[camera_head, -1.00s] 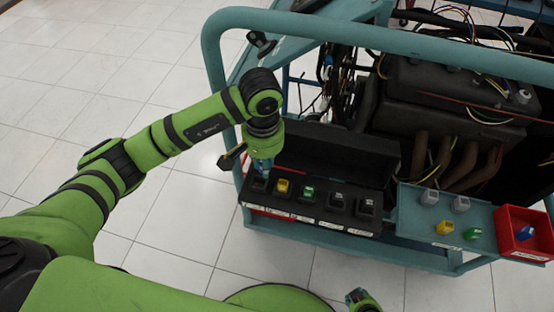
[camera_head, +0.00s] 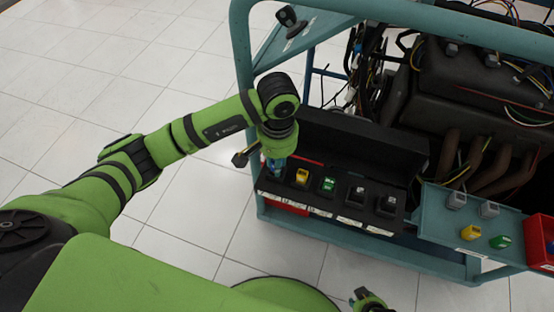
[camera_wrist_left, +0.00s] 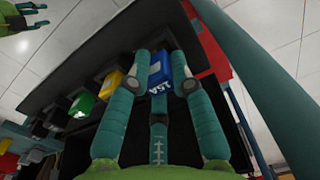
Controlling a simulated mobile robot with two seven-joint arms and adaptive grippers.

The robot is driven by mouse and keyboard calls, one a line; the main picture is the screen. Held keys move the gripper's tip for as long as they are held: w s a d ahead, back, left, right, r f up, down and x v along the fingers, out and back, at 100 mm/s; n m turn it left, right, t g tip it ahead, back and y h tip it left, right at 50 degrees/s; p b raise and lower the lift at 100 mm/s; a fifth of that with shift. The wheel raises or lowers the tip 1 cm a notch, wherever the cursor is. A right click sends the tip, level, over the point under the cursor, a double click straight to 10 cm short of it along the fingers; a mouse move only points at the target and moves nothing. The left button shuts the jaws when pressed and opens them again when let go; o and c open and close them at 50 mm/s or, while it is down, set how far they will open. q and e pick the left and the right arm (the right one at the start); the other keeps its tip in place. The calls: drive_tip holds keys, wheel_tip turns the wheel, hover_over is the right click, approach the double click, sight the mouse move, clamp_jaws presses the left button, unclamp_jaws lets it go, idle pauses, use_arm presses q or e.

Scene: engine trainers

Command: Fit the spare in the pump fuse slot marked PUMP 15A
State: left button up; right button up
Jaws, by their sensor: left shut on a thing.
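My left gripper (camera_head: 276,167) is shut on a blue fuse (camera_wrist_left: 159,73) with 15A on its face, seen between the fingers in the wrist view. The gripper is over the left end of the black fuse box (camera_head: 330,205). The fuse is in line with the yellow fuse (camera_head: 302,176) and green fuse (camera_head: 328,184). I cannot tell how deep it sits, as the fingers hide its base. The slot labels along the front edge are too small to read. My right gripper (camera_head: 367,300) shows only in part at the bottom edge.
Two dark grey fuses or slots (camera_head: 357,195) fill the right of the box. A teal tray (camera_head: 440,215) holds grey, yellow and green fuses. A red bin (camera_head: 538,240) is at the right edge. The box's raised lid (camera_head: 350,145) and the teal frame rail (camera_head: 243,60) stand close by.

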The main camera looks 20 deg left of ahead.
use_arm(q)
drive_tip(key=shift+b, duration=0.95)
idle(2.0)
drive_tip(key=shift+f+b, duration=0.65)
idle(0.5)
drive_tip(key=o, duration=0.9)
drive_tip(key=shift+s+f, duration=0.1)
drive_tip(key=shift+r+p, duration=0.45)
drive_tip(key=shift+r, duration=0.4)
drive_tip(key=shift+r+p, duration=1.2)
drive_tip(key=shift+r, duration=1.55)
